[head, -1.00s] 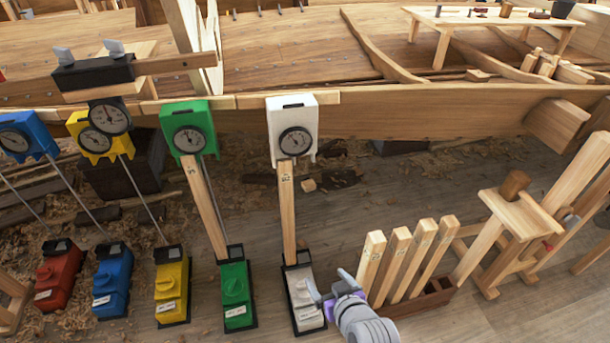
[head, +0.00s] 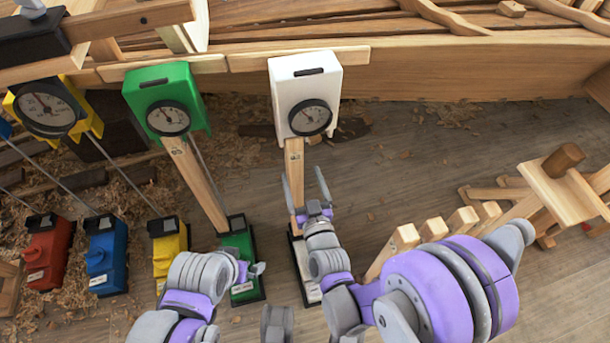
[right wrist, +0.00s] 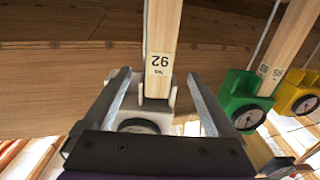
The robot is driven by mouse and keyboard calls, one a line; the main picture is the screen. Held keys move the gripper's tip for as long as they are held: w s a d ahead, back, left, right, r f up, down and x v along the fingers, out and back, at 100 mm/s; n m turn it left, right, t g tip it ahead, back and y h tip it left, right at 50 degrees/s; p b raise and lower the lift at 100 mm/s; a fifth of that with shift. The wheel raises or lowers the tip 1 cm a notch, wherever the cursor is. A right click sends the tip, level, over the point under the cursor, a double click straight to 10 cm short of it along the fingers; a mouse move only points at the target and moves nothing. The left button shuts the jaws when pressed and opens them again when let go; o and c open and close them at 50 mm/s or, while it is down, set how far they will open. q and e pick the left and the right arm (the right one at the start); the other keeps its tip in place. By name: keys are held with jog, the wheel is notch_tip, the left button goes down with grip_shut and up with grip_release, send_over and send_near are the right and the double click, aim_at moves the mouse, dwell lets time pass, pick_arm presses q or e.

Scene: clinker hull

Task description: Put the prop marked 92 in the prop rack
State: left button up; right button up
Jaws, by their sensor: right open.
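The prop marked 92 (right wrist: 163,30) is a pale wooden post; its label shows upside down in the right wrist view. In the head view this prop (head: 294,160) stands between the white dial box (head: 305,85) and the white-and-black base (head: 309,285) below. My right gripper (head: 304,178) is open, with its fingers on either side of the prop; I cannot tell whether they touch it. My left gripper (head: 252,268) is low by the green base, its jaws unclear.
A green dial box (head: 167,100) with its own wooden prop (head: 197,185) stands to the left. Yellow, blue and red bases (head: 47,250) stand further left. A wooden stand with a mallet (head: 562,185) is at the right. The hull plank (head: 450,70) runs behind.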

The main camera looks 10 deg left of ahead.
aim_at(295, 155)
jog(key=b+x, duration=0.1)
jog(key=x, duration=0.8)
jog(key=shift+w+a, duration=0.1)
jog(key=shift+w, duration=0.15)
grip_shut()
jog(key=shift+r+p, duration=0.4)
jog(key=shift+r, duration=0.1)
dwell(0.6)
jog(key=shift+s, duration=0.15)
jog(key=shift+v, duration=3.85)
jog(key=shift+r, duration=0.15)
notch_tip(295, 155, up, 6)
jog(key=p, duration=0.4)
jog(key=shift+p, duration=0.35)
jog(key=shift+r, duration=0.1)
